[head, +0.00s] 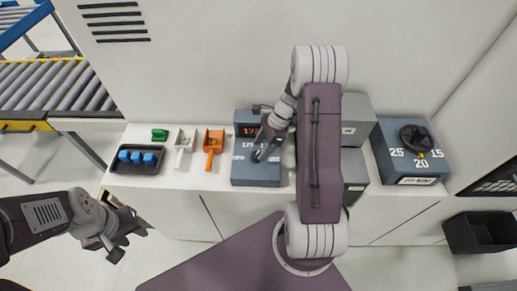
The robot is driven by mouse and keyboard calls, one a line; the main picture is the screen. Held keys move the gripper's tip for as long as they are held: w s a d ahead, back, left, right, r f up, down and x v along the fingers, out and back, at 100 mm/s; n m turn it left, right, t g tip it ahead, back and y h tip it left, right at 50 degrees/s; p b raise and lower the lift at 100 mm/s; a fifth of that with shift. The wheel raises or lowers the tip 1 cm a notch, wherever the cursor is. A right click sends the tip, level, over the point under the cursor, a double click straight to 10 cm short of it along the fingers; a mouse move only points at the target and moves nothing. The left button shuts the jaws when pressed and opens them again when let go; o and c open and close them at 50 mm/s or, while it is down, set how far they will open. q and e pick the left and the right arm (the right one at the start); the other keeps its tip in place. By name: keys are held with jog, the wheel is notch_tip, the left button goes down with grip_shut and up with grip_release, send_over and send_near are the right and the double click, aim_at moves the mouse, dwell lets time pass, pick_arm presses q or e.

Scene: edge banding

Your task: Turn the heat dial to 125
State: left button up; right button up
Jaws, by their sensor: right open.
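A blue-grey control box (250,178) stands on the white counter, left of my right arm. It has a small dark display (249,130) with red digits, seemingly starting with 17; the rest is unclear. White markings on its top are partly covered. My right gripper (264,150) is open over the top of this box, at its dial area. The gripper hides the knob, so I cannot tell its angle or whether the fingers touch it. My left gripper (125,240) looks open and empty, in front of the counter at the left.
Another blue-grey box (402,168) with a black dial (415,138), marked 25, 20 and 15, stands at the right. Grey boxes (357,115) sit behind my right arm. An orange scoop (213,146), a white scoop (183,146), a green item (160,134) and a black tray (124,168) with blue blocks lie left.

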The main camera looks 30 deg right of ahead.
aim_at(256, 156)
jog(key=shift+s+a+f, duration=0.2)
jog(key=shift+a+f, duration=0.45)
jog(key=shift+f, duration=0.35)
pick_arm(q)
jog(key=shift+s+a+r, duration=0.15)
jog(key=shift+s+r, duration=0.1)
pick_arm(e)
jog(key=shift+w, duration=0.1)
jog(key=shift+d, duration=0.1)
jog(key=c, duration=0.3)
grip_shut()
